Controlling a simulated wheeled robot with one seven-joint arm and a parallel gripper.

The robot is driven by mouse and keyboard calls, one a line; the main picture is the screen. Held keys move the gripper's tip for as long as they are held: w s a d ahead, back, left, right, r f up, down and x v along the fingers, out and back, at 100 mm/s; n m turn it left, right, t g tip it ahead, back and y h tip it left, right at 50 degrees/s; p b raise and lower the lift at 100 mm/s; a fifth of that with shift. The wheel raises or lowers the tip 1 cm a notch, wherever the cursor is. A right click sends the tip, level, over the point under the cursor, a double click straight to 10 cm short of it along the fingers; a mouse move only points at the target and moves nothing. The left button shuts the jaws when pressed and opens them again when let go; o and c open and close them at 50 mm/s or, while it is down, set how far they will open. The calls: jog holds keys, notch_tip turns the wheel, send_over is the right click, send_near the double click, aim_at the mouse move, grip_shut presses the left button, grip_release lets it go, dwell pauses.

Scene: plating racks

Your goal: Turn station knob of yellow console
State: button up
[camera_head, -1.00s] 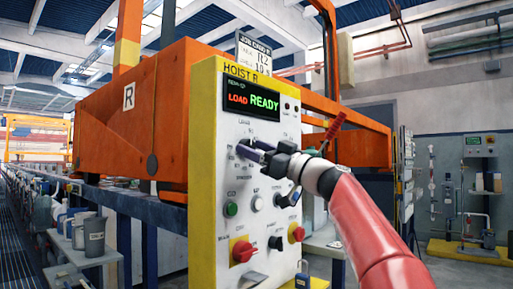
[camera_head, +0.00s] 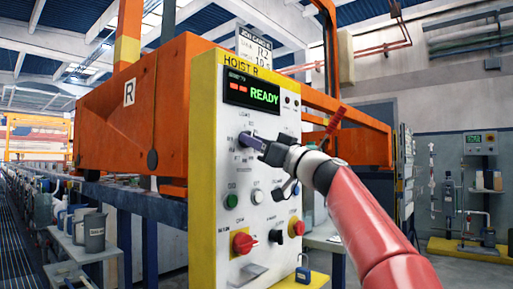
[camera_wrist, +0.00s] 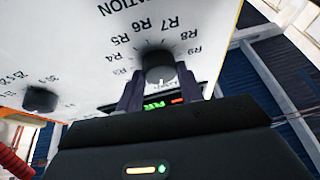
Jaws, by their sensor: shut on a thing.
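The yellow console (camera_head: 207,165) stands upright in the middle of the head view, with a white front panel and the sign HOIST R. Its display (camera_head: 252,91) shows green READY beside red marks. My gripper (camera_head: 243,141) reaches in from the right at the upper panel. In the wrist view my gripper (camera_wrist: 160,92) has one finger on each side of the dark round station knob (camera_wrist: 159,64) and is shut on it. A white mark shows on the knob's lower edge. Labels R4 to R9 ring it, upside down.
Below on the panel are a green button (camera_head: 231,201), a white button (camera_head: 257,197) and a red knob on yellow (camera_head: 243,243). Another dark knob (camera_wrist: 40,99) shows in the wrist view. A padlock (camera_head: 303,275) hangs low. The orange hoist stands behind.

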jog(key=m+t+h, duration=0.1)
jog(key=m+h, duration=0.1)
jog(key=m, duration=0.2)
jog(key=m+t+h, duration=0.1)
jog(key=m, duration=0.4)
jog(key=m+t+h, duration=0.2)
jog(key=m, duration=0.2)
jog(key=shift+s+a+r+h+p, duration=0.15)
jog(key=shift+s+h+p, duration=0.15)
jog(key=shift+p, duration=0.1)
jog(key=shift+m, duration=0.5)
jog(key=o, duration=1)
jog(key=shift+b+v, duration=2.25)
jog(key=shift+v, duration=1.65)
